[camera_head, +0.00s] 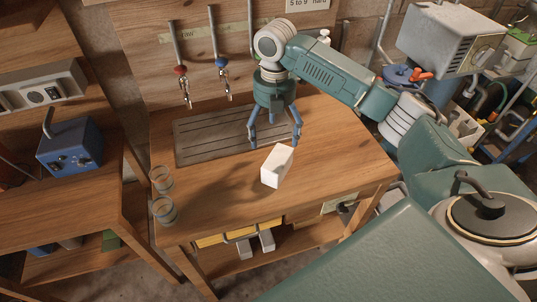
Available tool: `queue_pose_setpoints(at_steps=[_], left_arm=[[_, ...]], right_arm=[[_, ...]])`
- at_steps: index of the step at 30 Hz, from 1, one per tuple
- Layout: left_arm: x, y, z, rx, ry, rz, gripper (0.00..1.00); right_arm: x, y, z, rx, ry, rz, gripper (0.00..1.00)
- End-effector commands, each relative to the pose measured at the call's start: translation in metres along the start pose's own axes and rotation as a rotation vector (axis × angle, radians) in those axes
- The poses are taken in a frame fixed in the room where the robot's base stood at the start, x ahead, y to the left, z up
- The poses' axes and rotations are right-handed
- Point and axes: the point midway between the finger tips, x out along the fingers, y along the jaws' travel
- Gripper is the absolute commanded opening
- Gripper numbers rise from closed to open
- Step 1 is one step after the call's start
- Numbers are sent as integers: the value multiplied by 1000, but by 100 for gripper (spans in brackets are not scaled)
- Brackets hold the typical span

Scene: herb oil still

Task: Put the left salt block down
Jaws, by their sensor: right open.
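My right gripper (273,143) is above and just behind the block. Its fingers are spread and point down, with nothing held between them. The right fingertip comes close to the block's top edge in the picture; I cannot tell whether they touch. My left gripper is not in view.
Two glass jars (163,196) stand at the table's left front edge. A slotted drain panel (205,135) lies behind the block. Taps with red (180,70) and blue (219,62) handles hang on the back board. A blue box (70,148) sits on the left bench.

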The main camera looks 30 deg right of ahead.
Motion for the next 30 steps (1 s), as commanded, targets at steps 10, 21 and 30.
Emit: queue_pose_setpoints(at_steps=[10,21,30], left_arm=[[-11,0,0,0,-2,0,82],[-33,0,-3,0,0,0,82],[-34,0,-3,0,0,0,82]], right_arm=[[48,-1,-2,0,2,-4,86],[86,-5,-10,0,2,-5,86],[107,-4,-9,0,-1,-1,86]])
